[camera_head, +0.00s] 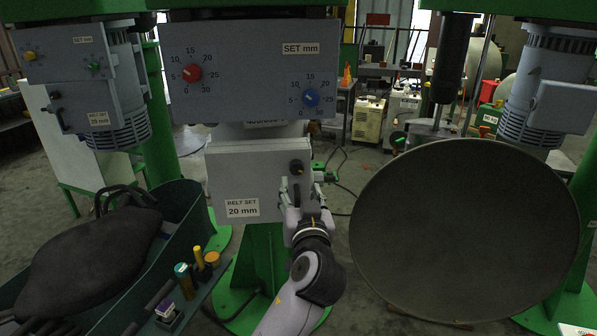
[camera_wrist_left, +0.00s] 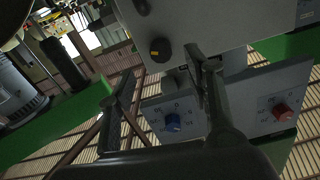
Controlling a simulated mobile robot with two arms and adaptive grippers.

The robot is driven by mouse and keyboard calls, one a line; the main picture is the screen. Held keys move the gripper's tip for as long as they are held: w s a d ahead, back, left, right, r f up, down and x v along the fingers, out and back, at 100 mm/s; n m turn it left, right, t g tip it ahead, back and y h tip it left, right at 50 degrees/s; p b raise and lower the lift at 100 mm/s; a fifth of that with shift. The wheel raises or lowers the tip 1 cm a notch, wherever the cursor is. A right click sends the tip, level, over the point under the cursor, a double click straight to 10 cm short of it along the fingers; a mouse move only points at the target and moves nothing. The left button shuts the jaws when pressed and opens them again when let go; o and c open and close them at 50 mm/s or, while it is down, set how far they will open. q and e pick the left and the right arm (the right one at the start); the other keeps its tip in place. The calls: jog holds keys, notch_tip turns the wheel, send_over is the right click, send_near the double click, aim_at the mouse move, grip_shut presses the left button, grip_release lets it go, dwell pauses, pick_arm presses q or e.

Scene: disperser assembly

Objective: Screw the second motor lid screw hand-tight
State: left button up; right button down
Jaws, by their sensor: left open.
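The grey lid panel (camera_head: 250,182) labelled "BELT SET 20 mm" hangs upright at the middle of the head view. A dark round screw knob (camera_head: 296,166) sits near its upper right corner. I cannot tell whether this is the second motor lid screw. In the left wrist view the knob (camera_wrist_left: 160,48) shows a yellow mark and stands out from the panel (camera_wrist_left: 196,22). My left gripper (camera_head: 300,191) is open and empty, just below the knob; in the wrist view its fingers (camera_wrist_left: 162,70) are spread to either side, apart from the knob. My right gripper is not in view.
Above hangs a panel with a red dial (camera_head: 192,73) and a blue dial (camera_head: 311,97). A large dark disc (camera_head: 465,230) stands close on the right. A green bin (camera_head: 190,215) with a dark sack (camera_head: 95,250) and several tools is at left.

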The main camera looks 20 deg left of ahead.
aim_at(297, 172)
pick_arm(q)
jog(key=x, duration=0.7)
jog(key=shift+w+a, duration=0.15)
jog(key=shift+w, duration=0.25)
jog(key=shift+c, duration=0.2)
grip_shut()
